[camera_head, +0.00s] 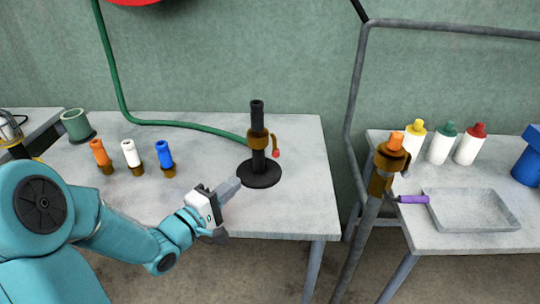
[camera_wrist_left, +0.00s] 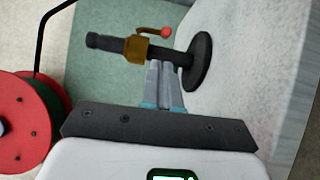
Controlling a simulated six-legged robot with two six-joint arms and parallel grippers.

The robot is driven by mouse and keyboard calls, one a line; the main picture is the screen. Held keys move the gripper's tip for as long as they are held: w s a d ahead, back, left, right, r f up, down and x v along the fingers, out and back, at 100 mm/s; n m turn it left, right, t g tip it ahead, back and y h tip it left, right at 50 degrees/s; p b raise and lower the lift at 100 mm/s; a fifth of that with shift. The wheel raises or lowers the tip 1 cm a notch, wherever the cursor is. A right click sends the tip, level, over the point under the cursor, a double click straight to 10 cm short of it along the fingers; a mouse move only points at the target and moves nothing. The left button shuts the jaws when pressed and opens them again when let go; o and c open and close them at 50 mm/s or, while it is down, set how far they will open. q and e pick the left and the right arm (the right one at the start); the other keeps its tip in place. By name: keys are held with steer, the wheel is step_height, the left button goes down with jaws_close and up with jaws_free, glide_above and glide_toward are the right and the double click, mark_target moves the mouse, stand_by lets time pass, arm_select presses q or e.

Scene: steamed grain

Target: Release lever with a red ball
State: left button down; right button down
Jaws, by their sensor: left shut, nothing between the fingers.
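A black upright post on a round base (camera_head: 261,174) stands on the left table and carries a brass collar (camera_head: 258,138). A small brass lever with a red ball (camera_head: 276,153) hangs down at the collar's right side. In the left wrist view the red ball (camera_wrist_left: 166,32) shows beside the brass collar (camera_wrist_left: 138,50). My left gripper (camera_head: 228,188) is shut and empty, at the lower left of the post's base. In the left wrist view its fingertips (camera_wrist_left: 165,72) overlap the post just by the collar; I cannot tell whether they touch. My right gripper is not in view.
Orange (camera_head: 100,154), white (camera_head: 131,153) and blue (camera_head: 165,155) capped pieces and a green cup (camera_head: 76,124) stand on the left. A green hose (camera_head: 180,124) runs to the post. A grey pipe frame (camera_head: 350,120), bottles (camera_head: 440,145) and a tray (camera_head: 468,208) are at the right.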

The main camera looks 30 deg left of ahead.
mark_target(274, 151)
arm_select(q)
steer(key=shift+s, duration=0.15)
steer(key=w, duration=1.4)
steer(key=shift+d+r, duration=0.2)
steer(key=shift+d, duration=0.1)
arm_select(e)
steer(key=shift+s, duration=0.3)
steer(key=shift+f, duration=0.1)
